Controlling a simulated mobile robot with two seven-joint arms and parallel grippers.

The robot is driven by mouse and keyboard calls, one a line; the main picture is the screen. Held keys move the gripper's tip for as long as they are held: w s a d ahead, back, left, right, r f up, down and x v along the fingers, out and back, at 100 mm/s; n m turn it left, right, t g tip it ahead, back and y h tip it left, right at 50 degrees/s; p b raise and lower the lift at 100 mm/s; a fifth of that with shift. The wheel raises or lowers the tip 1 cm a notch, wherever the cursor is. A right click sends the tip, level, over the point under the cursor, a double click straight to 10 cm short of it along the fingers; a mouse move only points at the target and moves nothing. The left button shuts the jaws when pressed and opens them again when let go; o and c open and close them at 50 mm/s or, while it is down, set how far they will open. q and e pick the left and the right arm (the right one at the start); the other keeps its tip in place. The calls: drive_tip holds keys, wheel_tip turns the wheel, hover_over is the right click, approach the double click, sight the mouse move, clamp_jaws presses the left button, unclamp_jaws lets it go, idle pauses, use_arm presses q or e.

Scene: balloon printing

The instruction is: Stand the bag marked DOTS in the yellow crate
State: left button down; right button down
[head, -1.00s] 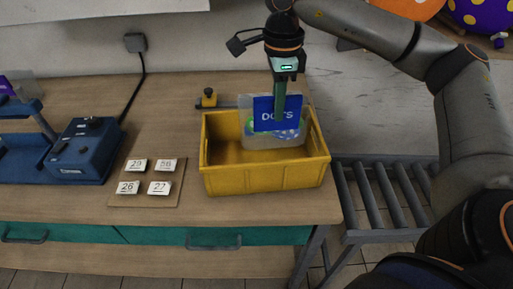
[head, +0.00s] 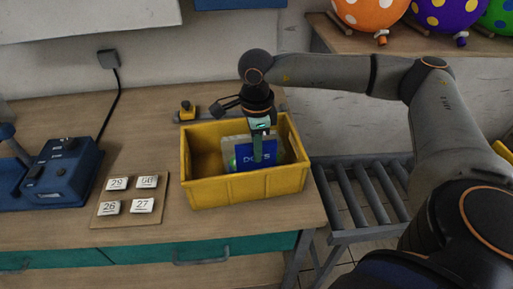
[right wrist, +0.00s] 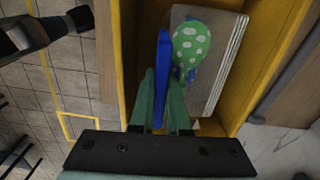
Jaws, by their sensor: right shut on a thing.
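The bag marked DOTS (head: 241,157) is clear with a blue label, and it is upright inside the yellow crate (head: 235,187) on the table. My right gripper (head: 260,157) reaches down into the crate and is shut on the bag's top part. In the right wrist view the fingers (right wrist: 160,105) close on the blue label (right wrist: 162,70), with a green dotted balloon (right wrist: 190,45) beside it. The crate's yellow wall (right wrist: 125,50) also shows there. Whether the bag's base touches the crate floor is hidden. My left gripper is not in view.
A board with number cards (head: 128,196) lies left of the crate, and a blue machine (head: 60,172) stands further left. A small yellow-black device (head: 187,111) is behind the crate. A roller conveyor (head: 365,195) is to the right.

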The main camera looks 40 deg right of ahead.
drive_tip(key=shift+f, duration=0.15)
drive_tip(key=c, duration=0.9)
unclamp_jaws()
wheel_tip(320, 180, up, 12)
drive_tip(key=shift+r+b, duration=0.2)
drive_tip(key=shift+b, duration=0.3)
